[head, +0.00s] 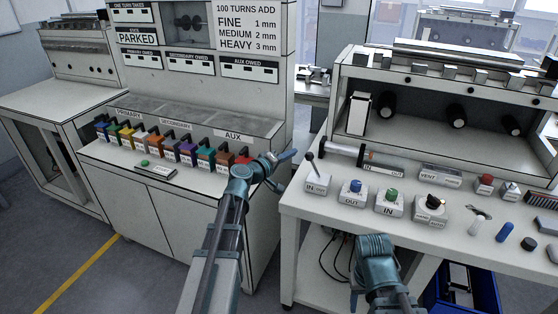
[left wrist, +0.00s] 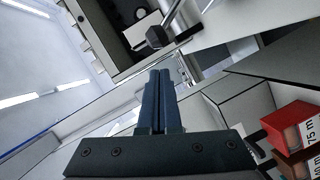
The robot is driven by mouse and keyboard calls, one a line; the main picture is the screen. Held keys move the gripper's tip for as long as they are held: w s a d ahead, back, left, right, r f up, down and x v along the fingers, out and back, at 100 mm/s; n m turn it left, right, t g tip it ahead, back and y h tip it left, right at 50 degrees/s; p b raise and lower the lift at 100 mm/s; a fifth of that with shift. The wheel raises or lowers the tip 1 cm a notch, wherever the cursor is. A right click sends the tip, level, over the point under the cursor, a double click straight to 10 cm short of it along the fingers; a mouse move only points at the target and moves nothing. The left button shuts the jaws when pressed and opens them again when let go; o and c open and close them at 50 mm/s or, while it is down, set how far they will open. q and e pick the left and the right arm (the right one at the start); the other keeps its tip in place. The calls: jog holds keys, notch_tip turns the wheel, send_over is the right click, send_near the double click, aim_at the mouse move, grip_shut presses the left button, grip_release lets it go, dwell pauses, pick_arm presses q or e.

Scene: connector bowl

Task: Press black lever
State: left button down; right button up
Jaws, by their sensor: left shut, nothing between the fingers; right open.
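The black lever (head: 310,158) stands tilted on a small white box (head: 318,184) at the left front of the right-hand bench. My left gripper (head: 292,153) is just left of the lever, over the gap between cabinet and bench, apart from it. In the left wrist view its two dark fingers (left wrist: 160,73) lie together with nothing between them. A dark knob on a rod (left wrist: 155,37) shows just beyond the tips; it may be the lever. My right gripper (head: 375,245) is in front of the bench edge, away from the lever; it is open, its fingertips mostly hidden.
Beside the lever box stand a blue-button box (head: 353,193), a green-button box (head: 390,202) and a black-knob box (head: 431,208). The cabinet at left holds a row of coloured bins (head: 170,145). A blue crate (head: 487,290) is under the bench.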

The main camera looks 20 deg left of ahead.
aim_at(313, 165)
pick_arm(q)
jog(key=shift+w+d+f+b, duration=0.15)
jog(key=shift+w+d+f, duration=0.1)
jog(key=shift+d, duration=0.35)
jog(key=shift+w+d+f+b, duration=0.15)
jog(key=shift+w+d+f, duration=0.1)
jog(key=shift+d, duration=0.3)
jog(key=shift+s+d+r+m+p, duration=0.1)
jog(key=shift+d+r+m+p, duration=0.2)
jog(key=shift+d+p, duration=0.15)
